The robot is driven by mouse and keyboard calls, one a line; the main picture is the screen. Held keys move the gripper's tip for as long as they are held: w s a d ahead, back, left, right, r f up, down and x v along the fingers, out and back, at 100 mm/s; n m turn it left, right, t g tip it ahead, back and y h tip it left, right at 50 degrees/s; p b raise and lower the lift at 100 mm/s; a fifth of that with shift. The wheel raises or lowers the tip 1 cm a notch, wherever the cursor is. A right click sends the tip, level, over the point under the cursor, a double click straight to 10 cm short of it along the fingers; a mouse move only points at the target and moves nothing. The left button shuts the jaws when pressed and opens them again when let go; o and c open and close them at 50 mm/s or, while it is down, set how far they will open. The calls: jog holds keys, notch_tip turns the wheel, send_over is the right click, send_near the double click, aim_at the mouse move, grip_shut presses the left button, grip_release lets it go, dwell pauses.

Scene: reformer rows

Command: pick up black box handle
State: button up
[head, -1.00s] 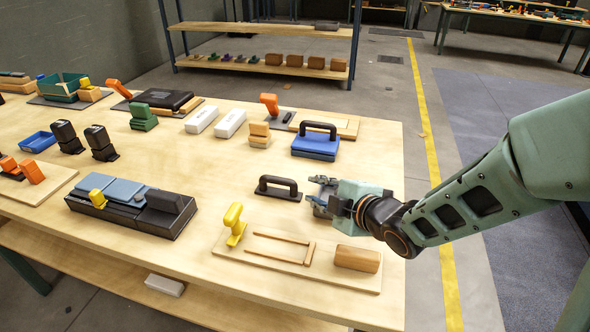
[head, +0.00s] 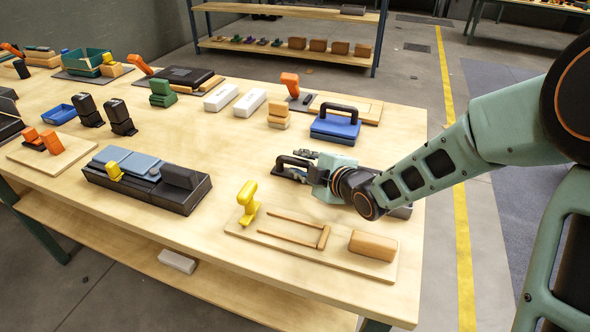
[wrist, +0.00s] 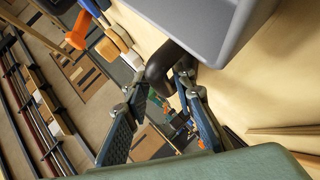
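The black handle (head: 284,160) lies on the wooden table, left of my gripper (head: 301,166) in the head view and partly hidden by it. In the wrist view, the black handle (wrist: 163,62) shows at the fingertips as a dark curved piece, partly cut off by a grey shape. My gripper (wrist: 163,84) is open there, with its two blue-padded fingers apart and the dark piece near and between their tips. I cannot tell whether a finger touches it.
A blue block with a black handle (head: 335,124) stands behind my gripper. A wooden board (head: 240,232) with a yellow handle and a wooden block lies in front. A black case with blue-grey parts (head: 143,186) stands to the left. A grey shape (wrist: 205,25) fills the wrist view's top.

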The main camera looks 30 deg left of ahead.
jog(key=shift+w+a+f, duration=0.2)
jog(key=shift+a, duration=0.1)
grip_shut()
jog(key=shift+r, duration=0.1)
